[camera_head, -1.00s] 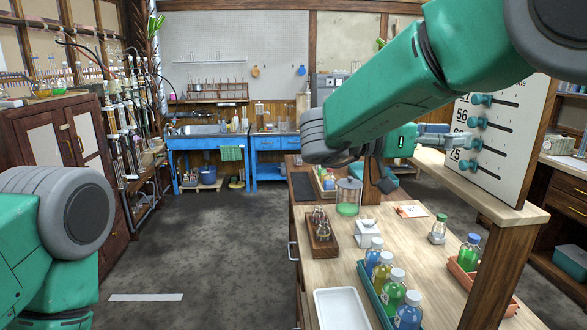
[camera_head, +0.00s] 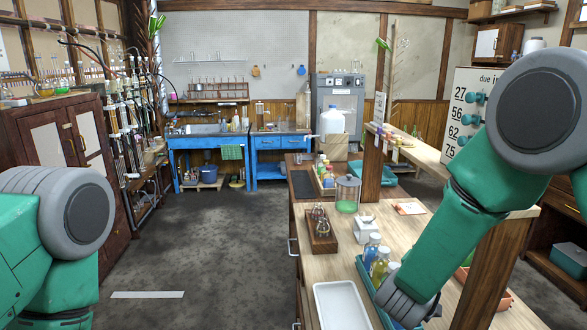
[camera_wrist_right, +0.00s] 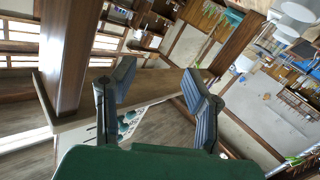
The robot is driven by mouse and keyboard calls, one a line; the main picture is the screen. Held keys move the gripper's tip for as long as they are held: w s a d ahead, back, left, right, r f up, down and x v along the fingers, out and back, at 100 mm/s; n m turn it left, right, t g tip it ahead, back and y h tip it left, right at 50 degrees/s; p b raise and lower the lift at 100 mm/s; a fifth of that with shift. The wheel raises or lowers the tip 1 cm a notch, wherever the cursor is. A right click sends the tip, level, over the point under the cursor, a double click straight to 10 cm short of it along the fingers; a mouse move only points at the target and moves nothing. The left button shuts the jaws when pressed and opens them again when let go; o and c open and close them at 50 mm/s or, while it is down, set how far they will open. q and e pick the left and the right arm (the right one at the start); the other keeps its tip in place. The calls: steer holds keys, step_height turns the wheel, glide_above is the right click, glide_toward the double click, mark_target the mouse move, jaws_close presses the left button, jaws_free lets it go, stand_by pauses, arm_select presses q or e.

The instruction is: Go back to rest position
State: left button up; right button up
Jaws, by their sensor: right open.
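My right arm comes in from the right in the head view and folds down over the bench (camera_head: 340,252). Its gripper is hidden there behind the forearm or out of frame. In the right wrist view my right gripper (camera_wrist_right: 160,95) is open, with two blue-grey fingers apart and nothing between them. Beyond the fingers are a wooden post (camera_wrist_right: 72,50) and the pale board with teal knobs (camera_wrist_right: 125,122). My left arm shows at the left edge of the head view; its gripper is out of view.
A teal tray of capped bottles (camera_head: 378,258) stands partly behind my right forearm. A white tray (camera_head: 342,305), a glass jar (camera_head: 347,194) and a wooden rack (camera_head: 319,232) are on the bench. A wooden post (camera_head: 495,265) rises at right. Floor between the arms is clear.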

steer(key=s+f+n+g+y, duration=0.2)
steer(key=s+f+y, duration=0.2)
steer(key=s+f, duration=0.55)
steer(key=s+f+n+g+y, duration=0.2)
steer(key=s+f+y, duration=0.2)
steer(key=s+f, duration=0.55)
steer(key=s+a+f+g+y, duration=0.15)
steer(key=s+f+g, duration=0.25)
steer(key=s, duration=0.8)
steer(key=s+f+g+y, duration=0.2)
steer(key=s+f+g, duration=0.3)
steer(key=s, duration=0.7)
step_height(320, 180, down, 10)
steer(key=w+a+n+t+b, duration=0.1)
steer(key=w+b, duration=0.1)
steer(key=b, duration=0.8)
steer(key=shift+w+a+r+n, duration=0.25)
steer(key=shift+w+a+n, duration=0.05)
steer(key=shift+w+n, duration=0.1)
steer(key=shift+w, duration=0.1)
